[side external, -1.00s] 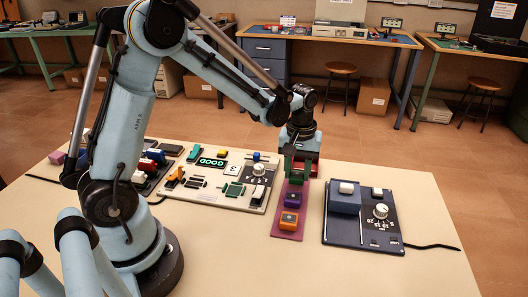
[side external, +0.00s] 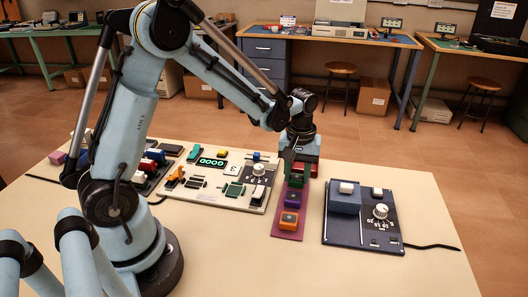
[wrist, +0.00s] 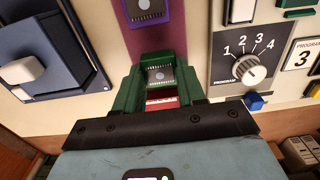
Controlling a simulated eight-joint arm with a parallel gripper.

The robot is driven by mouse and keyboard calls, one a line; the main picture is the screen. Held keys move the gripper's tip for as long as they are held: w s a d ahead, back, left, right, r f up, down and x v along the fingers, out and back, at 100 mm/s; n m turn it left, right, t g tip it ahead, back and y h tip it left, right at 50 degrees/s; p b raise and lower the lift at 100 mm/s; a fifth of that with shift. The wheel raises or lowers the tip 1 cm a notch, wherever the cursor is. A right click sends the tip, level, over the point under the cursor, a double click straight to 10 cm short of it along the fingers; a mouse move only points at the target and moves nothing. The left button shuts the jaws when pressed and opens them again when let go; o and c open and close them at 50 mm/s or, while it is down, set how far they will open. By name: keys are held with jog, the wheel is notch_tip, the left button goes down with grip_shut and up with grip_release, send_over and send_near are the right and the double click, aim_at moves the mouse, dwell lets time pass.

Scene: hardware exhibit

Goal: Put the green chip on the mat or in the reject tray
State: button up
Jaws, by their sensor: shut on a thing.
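My gripper (wrist: 160,90) is shut on the green chip (wrist: 160,72), which has a grey label on top and sits between the green fingers in the wrist view. In the side view my gripper (side external: 298,172) points down over the far end of the maroon mat (side external: 277,232), with the green chip (side external: 295,182) low at the mat. I cannot tell whether the chip touches the mat. A purple chip (side external: 292,200) and an orange chip (side external: 288,221) lie on the mat nearer the camera. I cannot make out the reject tray for certain.
A dark blue unit (side external: 350,233) with a knob and white buttons stands right of the mat. A cream panel (side external: 205,196) with a dial (wrist: 250,68) stands on the other side. The front of the table (side external: 230,262) is clear.

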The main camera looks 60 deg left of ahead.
jog(key=shift+f, duration=0.1)
jog(key=o, duration=1.4)
jog(key=shift+r, duration=3.75)
